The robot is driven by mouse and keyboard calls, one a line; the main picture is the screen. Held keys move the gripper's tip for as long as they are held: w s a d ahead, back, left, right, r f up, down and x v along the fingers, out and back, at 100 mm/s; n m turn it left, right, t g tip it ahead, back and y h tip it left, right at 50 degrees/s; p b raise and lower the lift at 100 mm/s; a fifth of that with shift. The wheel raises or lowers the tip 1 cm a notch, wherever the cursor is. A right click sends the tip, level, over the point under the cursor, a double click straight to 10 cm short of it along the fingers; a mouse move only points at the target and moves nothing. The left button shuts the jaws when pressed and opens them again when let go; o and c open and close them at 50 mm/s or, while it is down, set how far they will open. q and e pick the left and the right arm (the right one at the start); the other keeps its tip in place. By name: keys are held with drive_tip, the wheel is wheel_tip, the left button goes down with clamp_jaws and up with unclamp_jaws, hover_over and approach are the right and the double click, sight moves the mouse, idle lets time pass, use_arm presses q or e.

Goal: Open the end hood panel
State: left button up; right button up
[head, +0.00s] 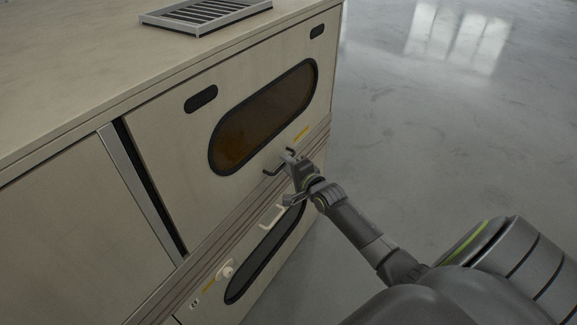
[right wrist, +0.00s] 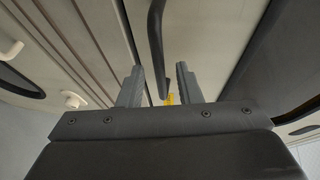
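The end hood panel (head: 165,135) is a beige upright panel with an amber oval window (head: 265,115) and two dark slots. It looks shut. A dark bar handle (head: 271,171) sits at its lower edge; the handle also shows in the right wrist view (right wrist: 156,45). My right gripper (head: 286,160) is at this handle and hides part of it. In the right wrist view its two fingers (right wrist: 158,82) stand apart, with the handle bar between them and a gap on each side. I cannot tell whether a finger touches it. My left gripper is not in view.
Below are a ribbed rail (head: 205,243), a lower panel with a pale handle (head: 272,215) and a dark oval window (head: 264,265), and a white knob (head: 226,270). A slatted metal vent (head: 205,14) lies on top. The grey floor (head: 430,130) to the right is clear.

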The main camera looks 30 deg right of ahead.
drive_tip(key=shift+c, duration=0.4)
clamp_jaws()
